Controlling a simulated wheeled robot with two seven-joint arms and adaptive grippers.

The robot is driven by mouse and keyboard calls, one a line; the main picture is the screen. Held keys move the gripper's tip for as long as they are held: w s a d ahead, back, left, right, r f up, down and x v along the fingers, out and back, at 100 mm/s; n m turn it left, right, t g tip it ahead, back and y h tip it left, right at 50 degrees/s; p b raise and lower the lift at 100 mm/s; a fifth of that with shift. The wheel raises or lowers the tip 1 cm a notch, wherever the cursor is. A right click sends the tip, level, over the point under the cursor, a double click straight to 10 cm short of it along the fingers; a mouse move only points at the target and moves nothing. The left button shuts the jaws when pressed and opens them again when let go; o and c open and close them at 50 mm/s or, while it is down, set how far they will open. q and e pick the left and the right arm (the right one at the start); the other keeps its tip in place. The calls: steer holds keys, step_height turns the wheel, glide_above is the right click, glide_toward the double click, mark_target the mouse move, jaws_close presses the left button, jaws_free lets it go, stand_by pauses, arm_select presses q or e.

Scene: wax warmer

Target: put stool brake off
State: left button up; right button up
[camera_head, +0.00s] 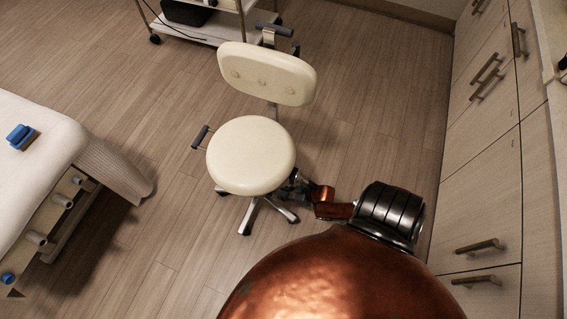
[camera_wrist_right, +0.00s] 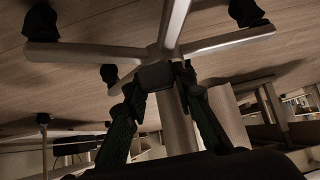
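The cream stool (camera_head: 252,155) stands on the wood floor with its seat, backrest (camera_head: 268,74) and star-shaped base on casters in view. My right gripper (camera_head: 292,188) is low, at the right edge of the seat and partly hidden by it. In the right wrist view, the stool's metal legs (camera_wrist_right: 235,41) and post show close up. A small dark block (camera_wrist_right: 156,76), perhaps the brake piece, lies between the two fingertips of my right gripper (camera_wrist_right: 160,84). The fingers are apart; I cannot tell if they press on it. My left gripper is out of view.
A white-covered bed (camera_head: 40,140) is at the left. A trolley (camera_head: 215,32) stands behind the stool. Cabinets (camera_head: 480,200) line the right side. The floor between bed and stool is clear.

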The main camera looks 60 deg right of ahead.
steer(key=o, duration=0.5)
steer(key=shift+v, duration=3.75)
steer(key=shift+f, duration=0.1)
